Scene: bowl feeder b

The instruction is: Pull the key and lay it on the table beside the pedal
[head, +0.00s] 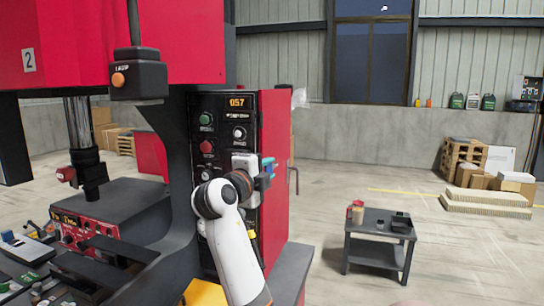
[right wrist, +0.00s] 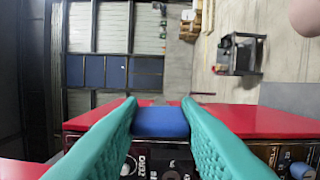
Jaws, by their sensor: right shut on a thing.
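My right gripper (head: 268,166) is at the right edge of the control panel (head: 207,118) on the red press. In the right wrist view its two teal fingers (right wrist: 161,118) are shut on a blue piece, the key (right wrist: 160,123). The panel and red housing show just beyond the fingers. Whether the key's shaft is still in the panel is hidden. The small dark table (head: 363,248) stands on the floor to the right; a black block that looks like the pedal (head: 401,222) is on it. My left gripper is not in view.
A reddish and tan item (head: 356,212) stands on the table's left part; its front part is bare. Open floor lies around the table. The press (head: 275,150) stands close on the left. Boxes and pallets (head: 488,190) are farther back right.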

